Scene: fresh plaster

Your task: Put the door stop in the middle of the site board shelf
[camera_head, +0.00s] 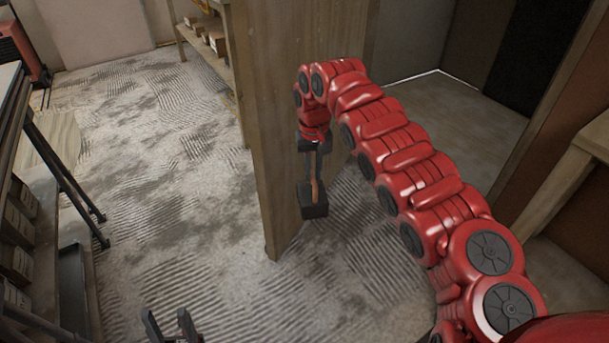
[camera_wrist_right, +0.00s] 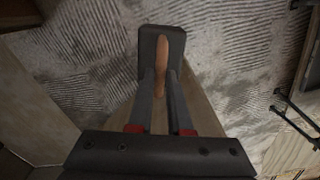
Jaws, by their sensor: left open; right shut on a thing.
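My right gripper (camera_head: 314,165) is shut on a dark grey block with a brown handle (camera_head: 314,205), apparently the door stop. It hangs in front of a wooden panel. In the right wrist view the block (camera_wrist_right: 148,48) lies beyond the fingertips (camera_wrist_right: 160,75), its brown handle between them. My left gripper (camera_head: 167,316) is open and empty at the bottom edge. A wooden shelf with boxes (camera_head: 207,42) stands at the back, and a dark-framed rack (camera_head: 45,150) stands at the left. I cannot tell which is the site board shelf.
The upright wooden panel (camera_head: 255,130) stands close behind the held block. Pale, ridged floor (camera_head: 170,180) lies open between panel and left rack. Boxes (camera_head: 15,240) sit low in that rack. A wooden bench (camera_head: 590,140) is at the right.

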